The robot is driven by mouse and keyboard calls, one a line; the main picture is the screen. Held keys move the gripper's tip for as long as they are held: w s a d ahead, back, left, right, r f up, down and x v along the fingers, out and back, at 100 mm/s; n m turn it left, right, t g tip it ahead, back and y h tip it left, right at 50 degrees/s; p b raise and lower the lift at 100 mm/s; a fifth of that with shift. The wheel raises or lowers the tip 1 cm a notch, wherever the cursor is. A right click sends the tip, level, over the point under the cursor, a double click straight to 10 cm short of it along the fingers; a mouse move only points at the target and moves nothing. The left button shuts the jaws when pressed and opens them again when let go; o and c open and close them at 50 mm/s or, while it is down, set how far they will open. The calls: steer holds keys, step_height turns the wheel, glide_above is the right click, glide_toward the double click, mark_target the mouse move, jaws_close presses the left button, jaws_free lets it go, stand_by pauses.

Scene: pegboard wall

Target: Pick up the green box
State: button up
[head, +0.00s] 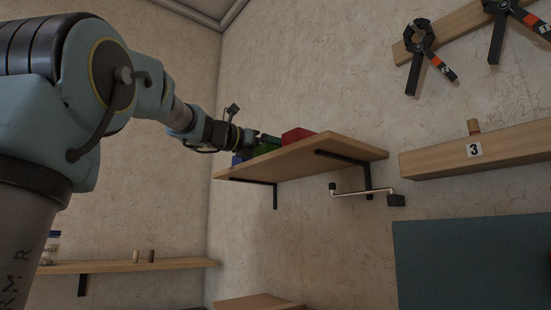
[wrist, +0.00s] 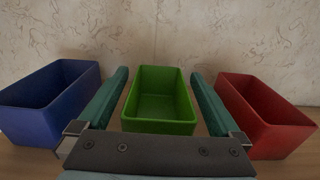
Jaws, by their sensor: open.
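The green box (wrist: 160,126) is an open-topped bin standing upright on a wooden shelf, in the middle of the wrist view. In the head view the green box (head: 266,150) shows only in part, behind my gripper. My gripper (wrist: 159,80) is open, with one teal finger on each side of the green box. A narrow gap shows between each finger and the box's side walls, and the gripper appears empty. In the head view my gripper (head: 268,139) is at the shelf, above its left half.
A blue bin (wrist: 35,122) stands left of the green box and a red bin (wrist: 268,128) stands right, both close to my fingers. The shelf (head: 340,148) is on the wall, which rises behind the bins. A metal crank (head: 360,192) sits below the shelf.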

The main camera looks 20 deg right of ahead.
steer(key=shift+c, duration=0.2)
steer(key=c, duration=1.3)
steer(key=shift+o, duration=0.2)
steer(key=shift+r, duration=0.1)
step_height(320, 180, up, 10)
steer(key=p, duration=0.1)
